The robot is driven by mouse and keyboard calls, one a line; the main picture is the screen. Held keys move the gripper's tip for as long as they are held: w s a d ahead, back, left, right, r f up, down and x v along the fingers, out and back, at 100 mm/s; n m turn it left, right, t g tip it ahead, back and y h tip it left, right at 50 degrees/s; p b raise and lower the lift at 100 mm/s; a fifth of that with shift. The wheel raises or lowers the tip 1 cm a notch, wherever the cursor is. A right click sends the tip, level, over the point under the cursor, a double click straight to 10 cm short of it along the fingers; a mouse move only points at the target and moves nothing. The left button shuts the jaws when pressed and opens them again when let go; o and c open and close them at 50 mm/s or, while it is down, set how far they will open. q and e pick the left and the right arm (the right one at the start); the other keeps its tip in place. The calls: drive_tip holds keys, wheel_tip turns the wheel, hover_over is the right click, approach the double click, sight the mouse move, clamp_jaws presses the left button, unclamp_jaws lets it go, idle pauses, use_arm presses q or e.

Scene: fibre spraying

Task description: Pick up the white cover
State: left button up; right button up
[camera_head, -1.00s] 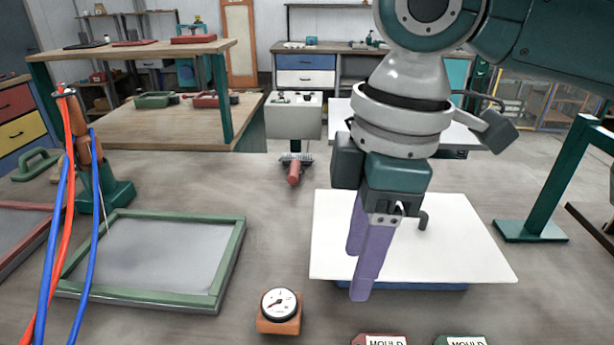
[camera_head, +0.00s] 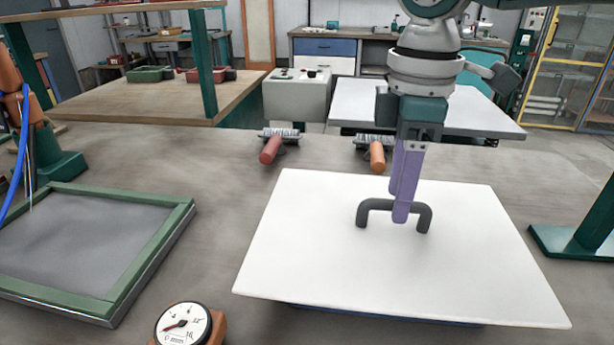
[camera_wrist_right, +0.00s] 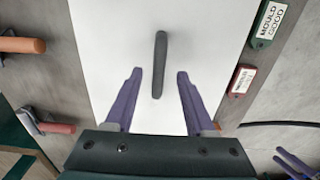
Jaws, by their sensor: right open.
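The white cover (camera_head: 330,260) is a flat white board lying over something blue on the table, with a dark arched handle (camera_head: 377,206) standing near its middle. My right gripper (camera_head: 401,218) has purple fingers pointing down over the cover, at the handle. In the right wrist view the right gripper (camera_wrist_right: 158,76) is open and empty, its two fingers apart on either side of the handle's line (camera_wrist_right: 159,65). The handle lies ahead of and between the fingertips; contact is not visible.
A green-framed grey tray (camera_head: 150,255) is at the left and a pressure gauge (camera_head: 185,325) at the front. Rollers with a red handle (camera_head: 271,150) and an orange handle (camera_head: 377,157) lie behind the cover. Green and red tags, MOULD GOOD (camera_wrist_right: 269,24) among them, lie beside it.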

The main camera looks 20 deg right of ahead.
drive_tip(key=shift+f, duration=1.45)
clamp_jaws()
